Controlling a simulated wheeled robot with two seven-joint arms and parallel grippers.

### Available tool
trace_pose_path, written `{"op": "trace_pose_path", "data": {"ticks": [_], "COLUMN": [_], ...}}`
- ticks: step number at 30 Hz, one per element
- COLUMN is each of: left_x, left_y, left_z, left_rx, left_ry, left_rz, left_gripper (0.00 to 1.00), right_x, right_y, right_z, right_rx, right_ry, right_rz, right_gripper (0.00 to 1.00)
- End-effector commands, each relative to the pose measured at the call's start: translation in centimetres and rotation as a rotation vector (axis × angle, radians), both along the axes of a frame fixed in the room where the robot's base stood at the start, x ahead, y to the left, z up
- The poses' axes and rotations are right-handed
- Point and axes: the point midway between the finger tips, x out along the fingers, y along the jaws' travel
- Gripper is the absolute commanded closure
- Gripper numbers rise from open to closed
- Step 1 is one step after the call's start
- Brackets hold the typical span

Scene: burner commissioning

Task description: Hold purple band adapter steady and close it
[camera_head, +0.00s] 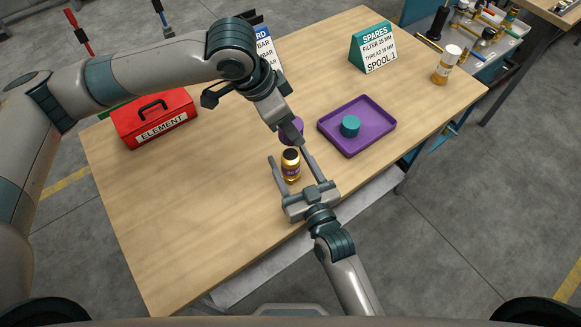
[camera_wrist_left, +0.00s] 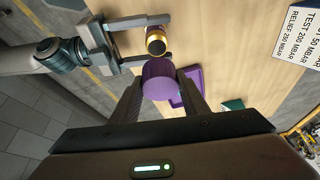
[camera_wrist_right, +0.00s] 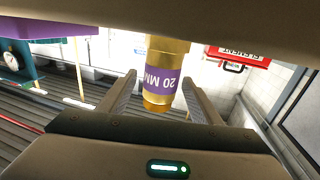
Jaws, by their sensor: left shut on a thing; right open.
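The brass adapter with a purple band (camera_head: 291,168) stands near the table's front edge, its dark top facing up. In the right wrist view the band (camera_wrist_right: 161,78) reads "20 MM". My right gripper (camera_head: 290,160) is open, with one finger on each side of the adapter and gaps visible. My left gripper (camera_wrist_left: 160,88) is shut on a purple cylindrical cap (camera_wrist_left: 159,76). In the head view this cap (camera_head: 287,134) is partly hidden by the left gripper, just behind the adapter. The cap and adapter (camera_wrist_left: 156,42) look apart; their exact alignment is hard to tell.
A purple tray (camera_head: 378,140) holding a teal cylinder (camera_head: 350,125) lies to the right. A red "ELEMENT" box (camera_head: 153,118) is at left. A "SPARES" sign (camera_head: 373,52) and a brass-and-white part (camera_head: 446,66) stand farther back. The table's (camera_head: 190,220) front left is clear.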

Motion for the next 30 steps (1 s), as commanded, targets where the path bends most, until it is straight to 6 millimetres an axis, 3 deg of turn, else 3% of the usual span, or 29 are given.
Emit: {"op": "trace_pose_path", "data": {"ticks": [9, 17, 23, 30], "left_x": [0.0, 0.0, 0.0, -0.1], "left_y": [0.0, 0.0, 0.0, 0.1], "left_z": [0.0, 0.0, -0.6, -3.5], "left_rx": [0.000, 0.000, -0.001, -0.002], "left_ry": [0.000, 0.000, 0.001, 0.002], "left_rz": [0.000, 0.000, 0.001, 0.001], "left_gripper": [0.80, 0.80, 0.80, 0.80], "right_x": [0.2, 0.1, 0.1, 0.1], "right_y": [0.1, 0.1, 0.1, 0.0], "right_z": [0.0, 0.0, 0.0, 0.0], "right_rx": [0.000, 0.000, 0.000, -0.001], "right_ry": [0.000, 0.000, 0.000, 0.001], "right_rz": [0.000, 0.000, 0.000, 0.000], "right_gripper": [0.42, 1.00, 1.00, 1.00]}}
